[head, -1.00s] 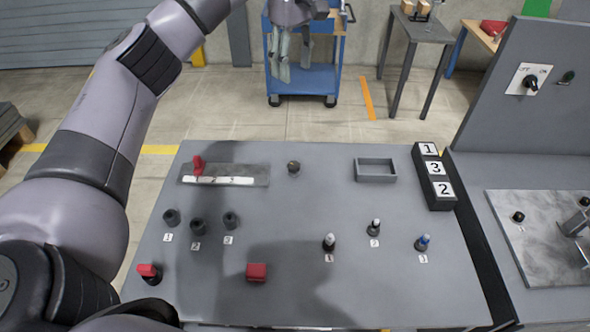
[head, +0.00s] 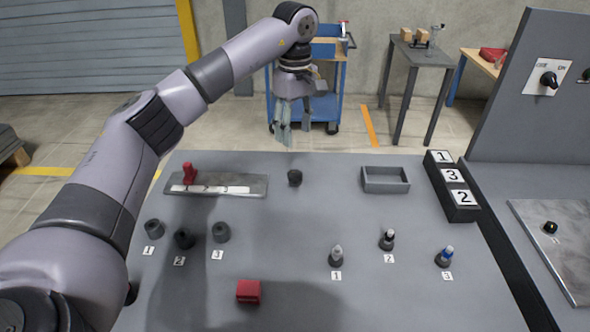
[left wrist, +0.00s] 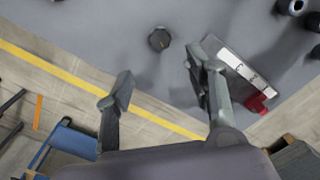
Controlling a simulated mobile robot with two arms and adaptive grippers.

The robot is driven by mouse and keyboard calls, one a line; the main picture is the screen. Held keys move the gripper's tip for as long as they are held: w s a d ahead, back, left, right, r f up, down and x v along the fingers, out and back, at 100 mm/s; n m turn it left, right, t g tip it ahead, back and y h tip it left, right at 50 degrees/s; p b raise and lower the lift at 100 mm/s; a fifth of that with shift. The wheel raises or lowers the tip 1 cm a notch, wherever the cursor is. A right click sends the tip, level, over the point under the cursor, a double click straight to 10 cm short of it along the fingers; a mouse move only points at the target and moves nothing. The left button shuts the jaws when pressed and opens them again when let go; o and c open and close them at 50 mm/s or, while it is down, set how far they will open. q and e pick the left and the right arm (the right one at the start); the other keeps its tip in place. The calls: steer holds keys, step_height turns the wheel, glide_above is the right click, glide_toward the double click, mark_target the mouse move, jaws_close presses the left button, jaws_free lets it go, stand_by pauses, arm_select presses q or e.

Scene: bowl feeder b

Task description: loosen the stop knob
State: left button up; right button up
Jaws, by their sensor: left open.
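A dark round knob (head: 295,177) stands alone on the grey table near its far edge; I take it for the stop knob. It also shows in the left wrist view (left wrist: 159,39). Left of it lies a grey plate with a white numbered strip (head: 210,190) and a red piece (head: 188,174) at its left end. My left gripper (head: 291,128) is open and empty, fingers down, above and beyond the far edge in the head view. In the left wrist view the knob lies ahead of the gap between the fingers (left wrist: 160,78), apart from them. My right gripper is not in view.
Several dark sockets (head: 184,239), a red block (head: 248,291) and three pegs (head: 387,240) stand nearer on the table. A grey tray (head: 386,180) and a numbered block (head: 452,188) are at the right. The table around the knob is clear.

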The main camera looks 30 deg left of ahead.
mark_target(295, 173)
arm_select(q)
step_height(295, 173, down, 12)
steer(key=shift+f+p, duration=0.2)
steer(key=shift+p, duration=0.5)
steer(key=shift+c, duration=0.6)
steer(key=c, duration=1)
steer(key=shift+n, duration=0.3)
steer(key=shift+c, duration=0.2)
